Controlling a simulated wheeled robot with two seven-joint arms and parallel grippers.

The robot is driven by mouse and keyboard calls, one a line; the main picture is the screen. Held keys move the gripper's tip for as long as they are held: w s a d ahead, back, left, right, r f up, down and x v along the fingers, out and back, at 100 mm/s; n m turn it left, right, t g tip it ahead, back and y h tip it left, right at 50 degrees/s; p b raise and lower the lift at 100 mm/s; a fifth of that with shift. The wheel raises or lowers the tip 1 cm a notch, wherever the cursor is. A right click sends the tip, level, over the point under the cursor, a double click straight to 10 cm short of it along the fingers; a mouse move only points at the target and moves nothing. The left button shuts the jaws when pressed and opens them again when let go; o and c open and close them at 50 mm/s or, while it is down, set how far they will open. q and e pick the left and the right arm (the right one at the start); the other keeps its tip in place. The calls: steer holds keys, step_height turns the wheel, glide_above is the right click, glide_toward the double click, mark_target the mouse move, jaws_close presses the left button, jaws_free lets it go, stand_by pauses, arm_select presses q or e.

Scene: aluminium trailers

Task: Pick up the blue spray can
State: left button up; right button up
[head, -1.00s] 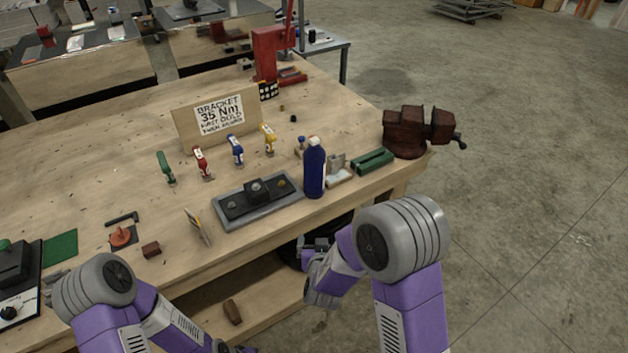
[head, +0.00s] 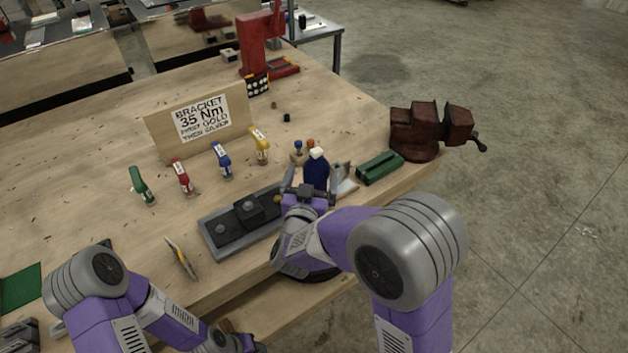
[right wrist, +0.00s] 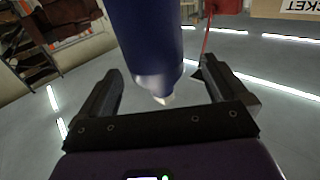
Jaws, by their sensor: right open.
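The blue spray can (head: 316,172) stands upright near the front edge of the wooden bench, with a white top. My right gripper (head: 312,180) is at the can's near side, its fingers open to either side of it and hiding its lower part. In the right wrist view the blue can (right wrist: 148,40) shows between the two spread fingers of the right gripper (right wrist: 162,72), with gaps on both sides. My left arm is low at the left in the head view; its fingers cannot be made out.
A grey fixture tray (head: 222,238) lies just left of my right gripper. A green block (head: 380,168) and a red-brown vise (head: 418,130) are to the right. Several coloured bottles stand before the bracket sign (head: 200,120).

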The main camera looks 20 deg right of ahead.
steer(key=shift+w+d, duration=0.3)
steer(key=shift+b+x, duration=0.5)
steer(key=shift+x, duration=1.8)
steer(key=shift+r, duration=0.15)
jaws_close()
